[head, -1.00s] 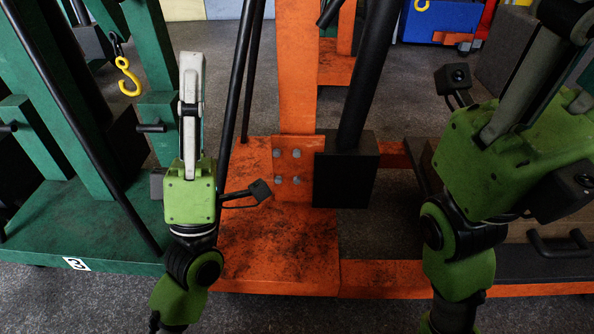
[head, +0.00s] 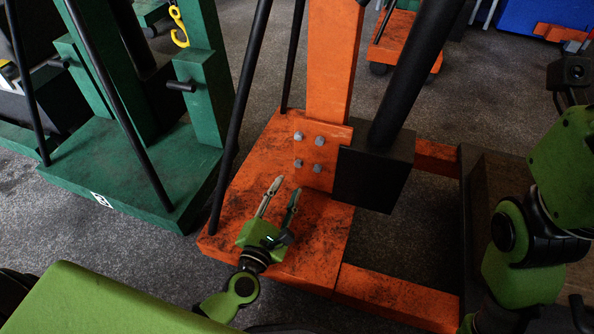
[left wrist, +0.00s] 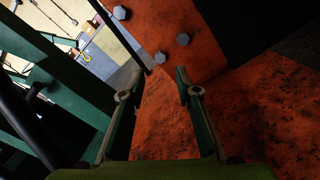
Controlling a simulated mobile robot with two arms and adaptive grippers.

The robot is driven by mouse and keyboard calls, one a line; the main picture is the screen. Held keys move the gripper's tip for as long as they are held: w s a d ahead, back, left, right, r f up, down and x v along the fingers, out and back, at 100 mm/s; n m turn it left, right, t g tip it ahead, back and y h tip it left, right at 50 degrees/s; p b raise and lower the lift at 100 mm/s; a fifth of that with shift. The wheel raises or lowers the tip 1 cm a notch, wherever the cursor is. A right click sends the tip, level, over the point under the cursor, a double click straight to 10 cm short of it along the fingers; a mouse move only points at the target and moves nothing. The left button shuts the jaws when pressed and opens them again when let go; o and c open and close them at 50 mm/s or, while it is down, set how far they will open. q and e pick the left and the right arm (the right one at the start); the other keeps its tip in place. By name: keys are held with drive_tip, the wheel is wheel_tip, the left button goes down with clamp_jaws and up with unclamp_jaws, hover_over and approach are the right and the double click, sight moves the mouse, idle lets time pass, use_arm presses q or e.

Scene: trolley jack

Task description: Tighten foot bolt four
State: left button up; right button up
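Four-cornered on the foot plate (head: 309,178) of the orange jack's post are grey hex bolts: upper left (head: 298,136), upper right (head: 320,141), lower left (head: 298,162) and lower right (head: 318,168). No number shows on them. My left gripper (head: 285,190) is open and empty, below and left of the plate, fingers pointing up toward it. In the left wrist view, bolt heads (left wrist: 183,39) show beyond the open fingertips (left wrist: 153,84), apart from them. My right gripper's body (head: 566,160) is at the right edge; its fingers are out of view.
A black block with a thick black strut (head: 378,175) stands right of the plate. Thin black rods (head: 240,115) rise left of the post. A green jack (head: 125,165) stands at the left. Grey floor lies between the two jacks.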

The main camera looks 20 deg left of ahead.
sight(298, 165)
use_arm(q)
drive_tip(key=w, duration=0.7)
drive_tip(key=shift+w+d+b, duration=0.15)
drive_tip(key=shift+w+b, duration=0.2)
clamp_jaws()
